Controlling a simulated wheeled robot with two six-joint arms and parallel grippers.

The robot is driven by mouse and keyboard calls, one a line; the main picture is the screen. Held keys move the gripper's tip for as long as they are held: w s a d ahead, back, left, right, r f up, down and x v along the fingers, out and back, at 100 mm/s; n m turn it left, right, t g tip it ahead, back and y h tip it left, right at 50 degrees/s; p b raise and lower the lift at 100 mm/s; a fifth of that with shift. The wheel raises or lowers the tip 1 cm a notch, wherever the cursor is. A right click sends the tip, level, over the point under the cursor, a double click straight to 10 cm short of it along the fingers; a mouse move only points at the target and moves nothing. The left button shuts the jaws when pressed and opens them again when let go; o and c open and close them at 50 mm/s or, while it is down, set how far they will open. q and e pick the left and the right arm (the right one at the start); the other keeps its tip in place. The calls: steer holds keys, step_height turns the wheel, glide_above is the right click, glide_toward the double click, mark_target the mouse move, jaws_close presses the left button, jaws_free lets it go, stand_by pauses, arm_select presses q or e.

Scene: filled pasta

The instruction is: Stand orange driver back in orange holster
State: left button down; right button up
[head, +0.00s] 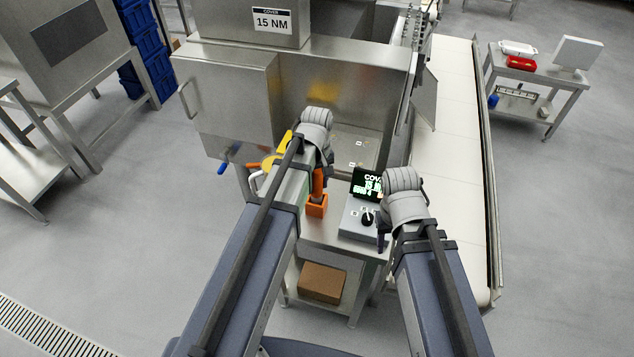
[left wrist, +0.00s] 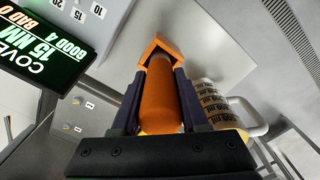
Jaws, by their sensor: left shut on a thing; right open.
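The orange driver (left wrist: 160,95) is between the two dark fingers of my left gripper (left wrist: 157,98) in the left wrist view, and the gripper is shut on it. In the head view the driver (head: 318,183) shows below my left wrist, roughly upright. The orange holster (left wrist: 161,46) is a square-edged piece at the driver's far end. In the head view the holster (head: 317,208) stands on the small steel table, right under the driver. Whether the driver's end is inside it or just above cannot be told. My right gripper (head: 383,238) is open and empty, by the control box.
A grey control box (head: 357,222) with a black knob and a lit display (head: 368,184) stands right of the holster. A steel machine (head: 345,85) stands behind.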

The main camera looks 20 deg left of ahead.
arm_select(q)
steer(key=shift+f+b, duration=0.5)
stand_by(0.3)
steer(key=shift+c, duration=1.7)
jaws_free()
steer(key=shift+r, duration=0.15)
step_height(320, 180, up, 8)
steer(key=p, duration=0.8)
steer(key=shift+f, duration=0.2)
steer(key=shift+f, duration=0.1)
steer(key=s+d+f+m+b, duration=0.3)
steer(key=s+d+m, duration=0.2)
steer(key=s, duration=0.2)
steer(key=s+d+f+m+y+b, duration=0.1)
steer(key=s+d+f+m+b, duration=0.2)
steer(key=s+d+m, duration=0.2)
steer(key=shift+s+d+m, duration=0.15)
steer(key=shift+s+m, duration=0.65)
steer(key=shift+s, duration=0.25)
